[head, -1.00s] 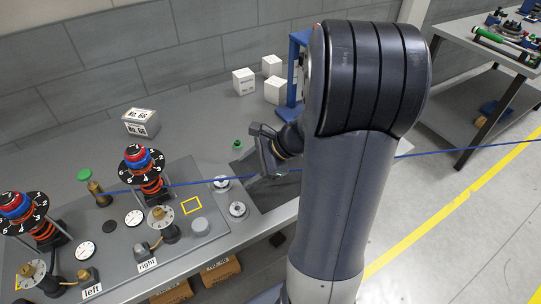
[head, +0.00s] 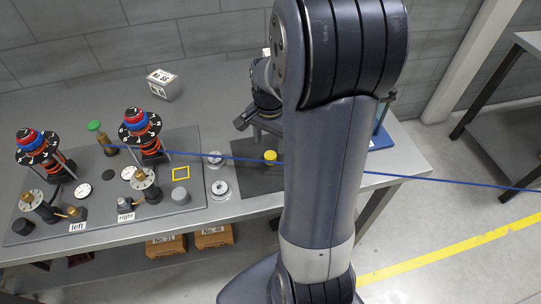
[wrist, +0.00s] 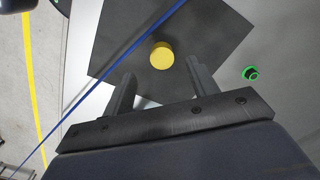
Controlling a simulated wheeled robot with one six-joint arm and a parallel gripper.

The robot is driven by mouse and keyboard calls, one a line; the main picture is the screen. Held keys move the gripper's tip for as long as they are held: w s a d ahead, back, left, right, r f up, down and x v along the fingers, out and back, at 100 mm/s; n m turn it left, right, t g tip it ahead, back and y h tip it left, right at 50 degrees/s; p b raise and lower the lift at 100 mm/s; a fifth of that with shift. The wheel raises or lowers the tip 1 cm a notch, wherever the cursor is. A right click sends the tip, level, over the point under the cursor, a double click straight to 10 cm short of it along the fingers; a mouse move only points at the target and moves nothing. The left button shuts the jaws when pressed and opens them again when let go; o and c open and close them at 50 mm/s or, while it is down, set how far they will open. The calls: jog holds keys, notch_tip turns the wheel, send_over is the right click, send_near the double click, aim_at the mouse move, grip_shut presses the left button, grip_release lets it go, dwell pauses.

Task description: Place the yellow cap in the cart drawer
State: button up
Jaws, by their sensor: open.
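The yellow cap (head: 270,156) sits on a dark mat (head: 243,176) on the workbench, partly beside my arm in the head view. In the wrist view the cap (wrist: 161,55) lies on the same mat, just beyond and between my fingertips. My gripper (wrist: 160,74) is open and empty, with its two fingers spread apart. In the head view my gripper (head: 258,130) is just behind the cap, partly hidden by my arm. I cannot make out a cart drawer in either view.
A blue line (head: 420,180) crosses the scene past the mat. Round metal pieces (head: 219,188) sit left of the mat, beside the fixture plate (head: 190,150). A green ring (wrist: 250,73) lies right of the mat in the wrist view. Another table (head: 515,80) stands at right.

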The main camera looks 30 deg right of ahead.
aim_at(271, 155)
jog(key=shift+w+d+f+p, duration=0.15)
jog(key=shift+f+p, duration=0.1)
jog(key=shift+f, duration=1.35)
jog(key=shift+w+d+f+p, duration=0.1)
jog(key=shift+f+p, duration=0.1)
jog(key=shift+f, duration=1.35)
jog(key=shift+c, duration=0.2)
jog(key=c, duration=1.1)
